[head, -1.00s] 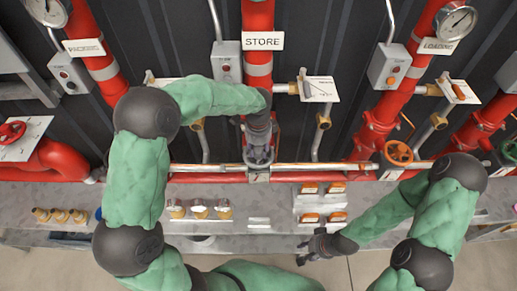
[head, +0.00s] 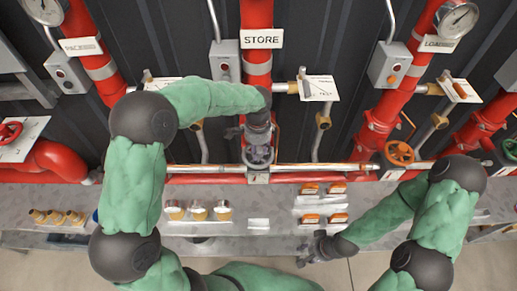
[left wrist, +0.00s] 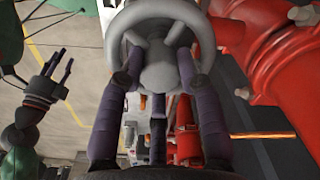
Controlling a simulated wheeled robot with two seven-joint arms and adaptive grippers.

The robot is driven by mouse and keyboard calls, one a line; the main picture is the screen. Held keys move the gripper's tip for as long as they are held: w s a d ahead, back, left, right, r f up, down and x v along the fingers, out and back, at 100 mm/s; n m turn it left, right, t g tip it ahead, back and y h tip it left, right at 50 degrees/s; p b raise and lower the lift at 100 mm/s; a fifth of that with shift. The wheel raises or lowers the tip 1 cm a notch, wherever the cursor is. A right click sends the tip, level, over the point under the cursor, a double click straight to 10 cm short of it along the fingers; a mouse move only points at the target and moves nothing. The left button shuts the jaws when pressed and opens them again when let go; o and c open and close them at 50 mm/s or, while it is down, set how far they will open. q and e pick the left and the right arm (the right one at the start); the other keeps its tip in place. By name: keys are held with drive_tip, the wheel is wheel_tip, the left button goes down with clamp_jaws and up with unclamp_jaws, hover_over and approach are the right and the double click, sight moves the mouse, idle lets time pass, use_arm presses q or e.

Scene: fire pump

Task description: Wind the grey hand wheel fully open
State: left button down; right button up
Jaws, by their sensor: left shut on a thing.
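The grey hand wheel (left wrist: 160,58) fills the top middle of the left wrist view, with its hub and spokes facing my left gripper. In the head view my left gripper (head: 258,157) is at the red pipe below the STORE sign and hides most of the wheel. My right gripper (head: 319,248) hangs empty in front of the bench; the left wrist view also shows it (left wrist: 58,70), with its fingers apart.
The STORE sign (head: 262,39) is on the red pipe above. An orange hand wheel (head: 399,153) is on the right pipe. A grey bench (head: 270,232) carries brass fittings (head: 198,211) and orange-and-white boxes (head: 310,205). A horizontal pipe runs behind my left gripper.

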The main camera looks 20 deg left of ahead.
sight(257, 150)
use_arm(q)
drive_tip(key=n, duration=0.3)
drive_tip(key=shift+a+b, duration=0.15)
drive_tip(key=shift+b, duration=0.15)
drive_tip(key=n, duration=0.4)
drive_tip(key=shift+b, duration=0.35)
drive_tip(key=c, duration=0.7)
unclamp_jaws()
drive_tip(key=shift+a, duration=0.1)
drive_tip(key=shift+s+a, duration=0.1)
drive_tip(key=shift+d, duration=0.2)
drive_tip(key=shift+r+p, duration=2.65)
drive_tip(key=shift+r, duration=0.9)
drive_tip(key=shift+f, duration=0.1)
